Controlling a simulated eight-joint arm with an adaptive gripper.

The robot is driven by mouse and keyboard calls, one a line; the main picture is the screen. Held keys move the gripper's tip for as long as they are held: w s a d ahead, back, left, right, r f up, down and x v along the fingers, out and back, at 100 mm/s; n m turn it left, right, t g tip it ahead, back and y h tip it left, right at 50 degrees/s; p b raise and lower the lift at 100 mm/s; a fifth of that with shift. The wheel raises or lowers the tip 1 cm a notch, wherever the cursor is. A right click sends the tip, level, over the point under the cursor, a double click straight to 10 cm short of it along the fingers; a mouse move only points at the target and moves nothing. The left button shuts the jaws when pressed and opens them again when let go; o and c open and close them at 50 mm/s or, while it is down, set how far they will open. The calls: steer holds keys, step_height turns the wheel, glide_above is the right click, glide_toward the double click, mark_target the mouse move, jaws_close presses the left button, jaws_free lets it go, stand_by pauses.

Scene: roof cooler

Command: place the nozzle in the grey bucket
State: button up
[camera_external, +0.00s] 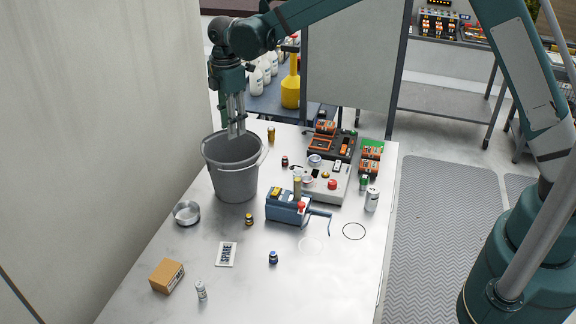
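The grey bucket (235,184) stands upright at the far left of the metal table, its open top facing up. My gripper (237,132) points straight down over the bucket, with its fingertips at about the height of the far rim in the picture. The fingers look close together, but at this size I cannot tell whether they are shut or hold anything. I cannot pick out the nozzle with certainty. A small brass-coloured piece (271,134) stands behind the bucket to the right. The bottom of the bucket is hidden.
A blue toolbox-like unit (287,208) stands right of the bucket, with a grey control box (325,184) behind it. A metal dish (187,213), a cardboard box (167,276), a white packet (226,254) and small bottles lie nearer. The table's right front is mostly clear.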

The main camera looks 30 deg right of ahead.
steer(key=shift+r, duration=0.45)
steer(key=shift+d, duration=0.1)
stand_by(0.4)
steer(key=s+d+r+m+t+b, duration=0.1)
steer(key=s+d+r+m+b, duration=0.2)
steer(key=d, duration=0.7)
steer(key=s+d+r+m+t+y+b, duration=0.1)
steer(key=s+d+r+m, duration=0.3)
steer(key=d, duration=0.6)
steer(key=s+d+r+m+t+b, duration=0.1)
steer(key=s+d+r+m+b, duration=0.2)
steer(key=d+r, duration=0.5)
steer(key=s+d+f+m+t+b, duration=0.2)
steer(key=s+d+f+m, duration=0.3)
steer(key=s+d, duration=0.6)
steer(key=s+d+f+m+t+h+b, duration=0.1)
steer(key=s+d+f+m+b, duration=0.4)
steer(key=s+d, duration=0.7)
step_height(320, 180, down, 3)
steer(key=s+t, duration=0.1)
steer(key=s, duration=0.1)
steer(key=shift+s+d+r, duration=0.2)
steer(key=shift+s+d, duration=0.05)
steer(key=shift+s, duration=0.15)
